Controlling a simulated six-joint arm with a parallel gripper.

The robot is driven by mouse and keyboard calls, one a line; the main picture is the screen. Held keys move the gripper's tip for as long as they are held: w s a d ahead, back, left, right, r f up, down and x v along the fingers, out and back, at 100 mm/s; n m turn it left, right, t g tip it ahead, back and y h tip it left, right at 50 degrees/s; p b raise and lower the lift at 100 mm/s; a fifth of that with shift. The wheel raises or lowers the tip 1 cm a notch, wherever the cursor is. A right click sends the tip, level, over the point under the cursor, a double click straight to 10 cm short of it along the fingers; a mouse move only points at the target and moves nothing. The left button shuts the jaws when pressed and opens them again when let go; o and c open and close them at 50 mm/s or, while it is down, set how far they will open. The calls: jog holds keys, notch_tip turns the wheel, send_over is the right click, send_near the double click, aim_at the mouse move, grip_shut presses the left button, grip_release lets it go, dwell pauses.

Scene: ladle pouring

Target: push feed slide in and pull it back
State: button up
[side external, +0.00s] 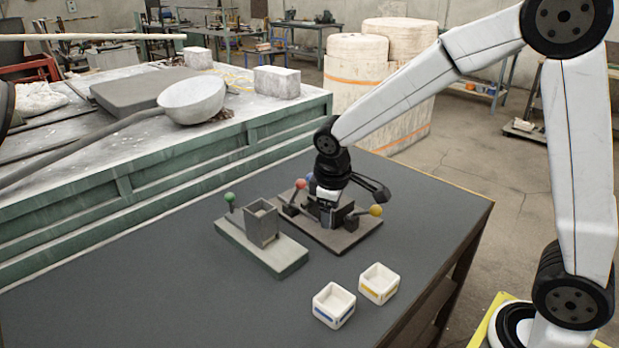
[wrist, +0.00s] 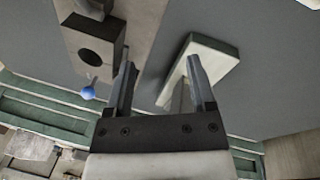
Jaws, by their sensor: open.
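The feed unit (side external: 265,246) has a pale base with an upright grey box (side external: 262,222) and a green-knobbed part (side external: 229,198) at its left end. I take this knobbed part for the feed slide; how far in it sits is unclear. My gripper (side external: 329,214) is over the neighbouring dark fixture (side external: 352,238), right of the feed unit. In the wrist view my gripper (wrist: 161,62) has its fingers spread, with nothing clearly held. A pale block (wrist: 212,55) shows near the right finger, partly hidden; I cannot tell which part it is.
The dark fixture carries red (side external: 300,183), blue (side external: 311,181) and yellow (side external: 376,210) knobs; the blue knob (wrist: 88,93) also shows in the wrist view. Two white bins, blue-striped (side external: 334,304) and yellow-striped (side external: 379,283), stand in front. The left front of the table is clear.

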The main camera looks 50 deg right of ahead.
jog(key=w+a+r+n, duration=0.2)
jog(key=w+a+n, duration=0.1)
jog(key=w, duration=0.8)
jog(key=r+n, duration=0.1)
jog(key=n, duration=0.3)
send_over(229, 194)
jog(key=s, duration=0.1)
jog(key=shift+a+r, duration=0.1)
jog(key=shift+a, duration=0.25)
jog(key=shift+w+d+f, duration=0.15)
jog(key=shift+w+f, duration=0.05)
jog(key=shift+f, duration=1.1)
jog(key=shift+w+d+f, duration=0.15)
jog(key=shift+w+f, duration=0.1)
jog(key=shift+f, duration=1)
jog(key=shift+w+d+f, duration=0.15)
jog(key=shift+w+f, duration=0.05)
jog(key=shift+f, duration=1.1)
jog(key=shift+c, duration=0.2)
grip_shut()
